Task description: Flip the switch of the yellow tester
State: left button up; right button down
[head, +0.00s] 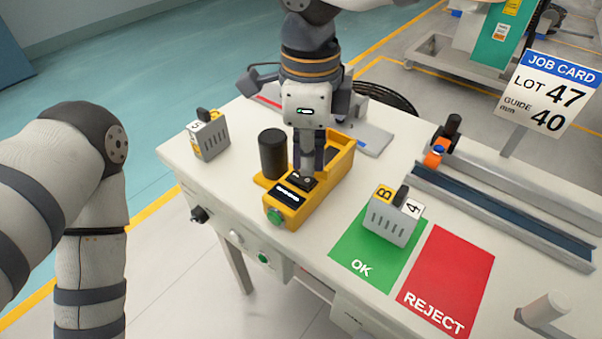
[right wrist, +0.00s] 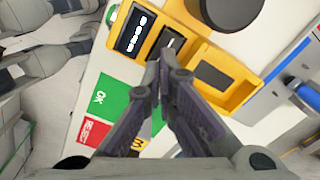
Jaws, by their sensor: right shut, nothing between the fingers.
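The yellow tester (head: 319,200) stands on the white table, with a black display (head: 288,194), a green button (head: 274,215) and an open tray at its back. My right gripper (head: 307,179) points down over the tester with its fingers together and empty. Its tips are at the black switch panel behind the display and partly hide it. In the right wrist view the tester (right wrist: 235,92) shows the switch (right wrist: 170,42) as a black square just beyond the fingertips (right wrist: 155,72). I cannot tell whether the tips touch it. My left gripper is out of view.
A black cylinder (head: 272,154) stands close beside the tester. A grey box (head: 209,137) is at the far left; another (head: 393,217) stands on the green OK mat (head: 352,245) beside the red REJECT mat (head: 450,275). A rail (head: 500,210) lies at right.

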aim_at(308, 180)
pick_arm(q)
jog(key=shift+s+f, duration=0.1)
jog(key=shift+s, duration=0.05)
pick_arm(e)
jog(key=shift+f, duration=1.2)
dwell(0.6)
jog(key=shift+r+p, duration=0.9)
jog(key=shift+r, duration=2.65)
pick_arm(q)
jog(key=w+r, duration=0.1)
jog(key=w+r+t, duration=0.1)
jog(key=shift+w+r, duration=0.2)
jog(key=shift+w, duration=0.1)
